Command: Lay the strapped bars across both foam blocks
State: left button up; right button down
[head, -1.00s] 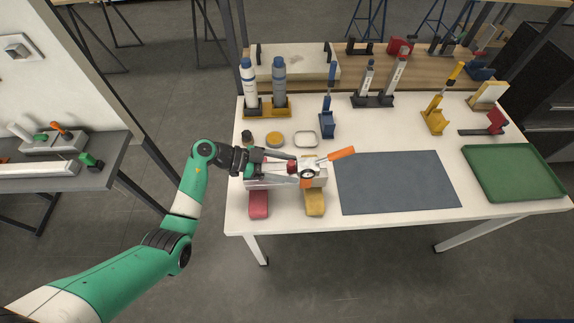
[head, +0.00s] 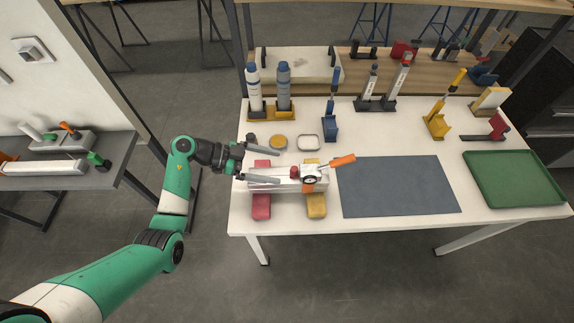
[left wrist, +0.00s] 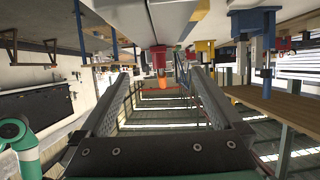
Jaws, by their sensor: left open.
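The strapped bars (head: 270,187) are pale and lie level across the red foam block (head: 261,206) and the yellow foam block (head: 316,206). Both blocks show in front of and behind the bars. The strap buckle, with its orange handle (head: 342,160), sits toward the bars' right end. My left gripper (head: 274,163) is open, with its fingers spread above the left part of the bars and nothing between them. Its fingers also show wide apart in the left wrist view (left wrist: 160,73). My right gripper is not in view.
A grey mat (head: 398,186) lies right of the bars, and a green tray (head: 513,178) is at the far right. A yellow round tin (head: 278,142) and a pale ring-shaped dish (head: 308,142) stand behind the bars. Two bottles stand in a yellow holder (head: 272,113) farther back.

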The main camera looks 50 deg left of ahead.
pick_arm(q)
jog(key=p+v, duration=0.1)
jog(key=v, duration=0.5)
